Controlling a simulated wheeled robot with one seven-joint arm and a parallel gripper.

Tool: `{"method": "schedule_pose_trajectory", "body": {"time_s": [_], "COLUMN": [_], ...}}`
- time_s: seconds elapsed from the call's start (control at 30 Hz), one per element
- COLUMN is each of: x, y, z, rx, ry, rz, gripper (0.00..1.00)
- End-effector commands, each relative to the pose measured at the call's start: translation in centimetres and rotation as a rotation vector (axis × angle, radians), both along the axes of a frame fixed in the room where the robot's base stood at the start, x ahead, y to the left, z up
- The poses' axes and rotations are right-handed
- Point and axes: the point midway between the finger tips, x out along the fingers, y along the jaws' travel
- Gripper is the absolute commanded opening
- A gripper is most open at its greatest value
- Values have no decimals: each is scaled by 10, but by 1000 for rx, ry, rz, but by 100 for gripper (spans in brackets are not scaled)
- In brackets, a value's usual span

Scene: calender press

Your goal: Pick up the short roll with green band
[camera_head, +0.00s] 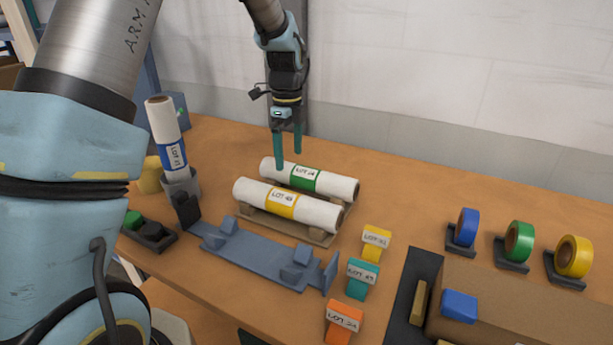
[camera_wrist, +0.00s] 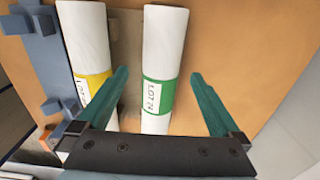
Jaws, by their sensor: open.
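The white roll with the green band (camera_head: 324,182) lies on a low wooden rack, behind the white roll with the yellow band (camera_head: 254,192). Its label seems to read LOT 24. My gripper (camera_head: 288,164) is open and points down above the left part of the green-band roll. In the wrist view, the green-band roll (camera_wrist: 164,40) runs between the two teal fingers of my gripper (camera_wrist: 160,88), apart from both. There the yellow-banded roll (camera_wrist: 84,30) lies to the left, and the left finger overlaps its edge in the picture.
A blue-banded roll (camera_head: 162,120) stands upright in a grey cup (camera_head: 182,186). A blue-grey cradle (camera_head: 255,254) lies in front of the rack. Yellow, teal and orange tags (camera_head: 341,320) and several tape rolls (camera_head: 519,240) are to the right. The table behind the rack is clear.

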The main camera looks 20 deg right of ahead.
Motion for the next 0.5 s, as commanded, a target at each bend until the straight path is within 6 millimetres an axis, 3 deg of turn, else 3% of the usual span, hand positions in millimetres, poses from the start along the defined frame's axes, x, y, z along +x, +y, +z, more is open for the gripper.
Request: {"method": "schedule_pose_trajectory", "body": {"time_s": [0.3,0.5], "x": [2,3], "y": [0,-1], "z": [-40,-49], "rx": [2,0], "ry": [2,0], "rz": [1,2], "gripper": [100,100]}}
